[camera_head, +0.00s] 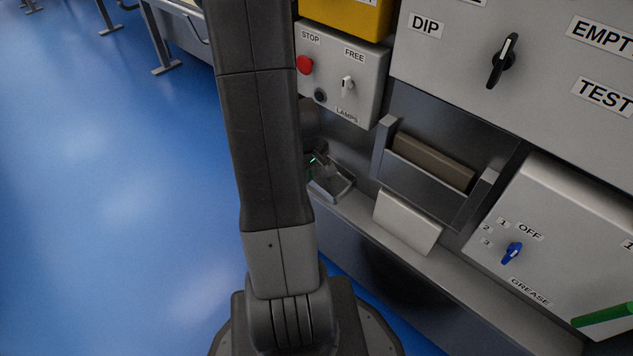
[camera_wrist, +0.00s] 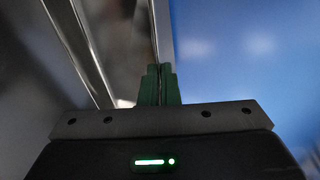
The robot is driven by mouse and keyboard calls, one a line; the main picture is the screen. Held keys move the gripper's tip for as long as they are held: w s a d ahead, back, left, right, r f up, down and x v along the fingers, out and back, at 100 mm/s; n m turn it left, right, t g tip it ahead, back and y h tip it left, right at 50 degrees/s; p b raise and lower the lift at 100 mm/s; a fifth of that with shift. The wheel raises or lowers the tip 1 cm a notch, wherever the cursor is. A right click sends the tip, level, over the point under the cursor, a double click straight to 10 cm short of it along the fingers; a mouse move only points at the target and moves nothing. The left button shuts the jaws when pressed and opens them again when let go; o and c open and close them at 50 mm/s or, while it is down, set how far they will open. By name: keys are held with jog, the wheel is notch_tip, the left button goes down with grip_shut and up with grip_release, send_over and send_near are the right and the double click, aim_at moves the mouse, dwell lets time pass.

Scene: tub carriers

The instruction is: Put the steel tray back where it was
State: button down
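A small shallow steel tray (camera_head: 345,191) shows just right of my arm in the head view, over the grey ledge at the foot of the machines. My gripper (camera_head: 319,163) is at the tray, partly hidden behind my arm. In the wrist view the green fingers of my gripper (camera_wrist: 158,84) are nearly together, with a thin metal edge running out from between them. They look shut on the tray's wall. My arm hides the tray's left part, and I cannot tell whether its underside touches the ledge.
A steel holder (camera_head: 459,214) with a brown block (camera_head: 433,161) stands right of the tray, with a pale block (camera_head: 407,221) before it. A STOP/FREE switch box (camera_head: 341,75) is above. A GREASE box (camera_head: 556,245) is at right. Blue floor (camera_head: 110,200) lies open at left.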

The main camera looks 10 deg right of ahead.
aim_at(316, 179)
jog(key=w+d, duration=0.2)
jog(key=shift+d+f, duration=0.2)
jog(key=shift+d, duration=0.15)
jog(key=shift+s+a+f+b, duration=0.1)
jog(key=shift+a+f+b, duration=0.05)
jog(key=shift+f+b, duration=1.15)
jog(key=shift+f, duration=0.85)
notch_tip(316, 179, down, 2)
jog(key=shift+b, duration=0.6)
jog(key=c, duration=1.7)
grip_release()
jog(key=shift+f, duration=0.15)
jog(key=r+p, duration=0.2)
jog(key=r, duration=0.2)
jog(key=s+r+p, duration=0.1)
jog(key=r+p, duration=0.1)
jog(key=r, duration=0.3)
jog(key=r+p, duration=0.2)
jog(key=r, duration=0.2)
jog(key=shift+s+r, duration=0.35)
